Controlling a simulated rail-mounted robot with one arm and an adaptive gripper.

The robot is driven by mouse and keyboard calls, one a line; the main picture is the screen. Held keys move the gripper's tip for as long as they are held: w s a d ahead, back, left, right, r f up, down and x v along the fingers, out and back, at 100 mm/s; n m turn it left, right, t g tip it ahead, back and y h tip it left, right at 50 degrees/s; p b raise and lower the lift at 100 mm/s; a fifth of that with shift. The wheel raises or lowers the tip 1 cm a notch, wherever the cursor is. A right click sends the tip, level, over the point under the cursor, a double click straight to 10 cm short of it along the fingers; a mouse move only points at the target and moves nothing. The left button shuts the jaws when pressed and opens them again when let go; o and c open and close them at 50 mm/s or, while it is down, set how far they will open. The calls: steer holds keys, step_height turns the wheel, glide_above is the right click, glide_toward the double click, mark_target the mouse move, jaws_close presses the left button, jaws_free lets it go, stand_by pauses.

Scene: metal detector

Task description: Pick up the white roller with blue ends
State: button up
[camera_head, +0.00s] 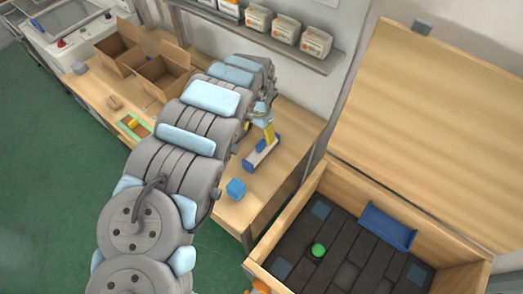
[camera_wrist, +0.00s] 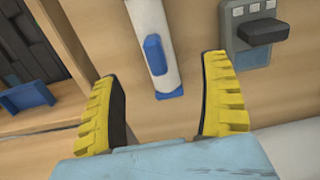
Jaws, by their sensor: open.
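The white roller with blue ends (camera_head: 261,152) lies on the wooden table, near its right part. In the wrist view the white roller (camera_wrist: 149,25) points up out of the picture, with its near blue end and a blue patch on its side showing; its far end is out of view. My gripper (camera_head: 268,133) is at the roller in the head view. In the wrist view the yellow ribbed fingers of my gripper (camera_wrist: 163,68) are wide apart and empty, with the roller's near end seen between them. I cannot tell the exact height gap.
A blue cube (camera_head: 236,188) sits near the table's front edge. Two open cardboard boxes (camera_head: 165,78) stand further left. A wooden bin (camera_head: 300,187) with a dark floor is at right. A grey device (camera_wrist: 252,32) lies beside the roller in the wrist view.

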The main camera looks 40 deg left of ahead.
mark_target(259, 143)
steer(key=shift+f, duration=2.85)
steer(key=shift+w+d+f+b, duration=0.15)
steer(key=shift+d+f+b, duration=0.1)
steer(key=shift+f, duration=0.65)
steer(key=shift+w+d+f+b, duration=0.1)
steer(key=shift+d+f+b, duration=0.1)
steer(key=shift+f, duration=0.7)
steer(key=shift+a+f, duration=0.15)
steer(key=shift+f, duration=0.6)
steer(key=c, duration=1.3)
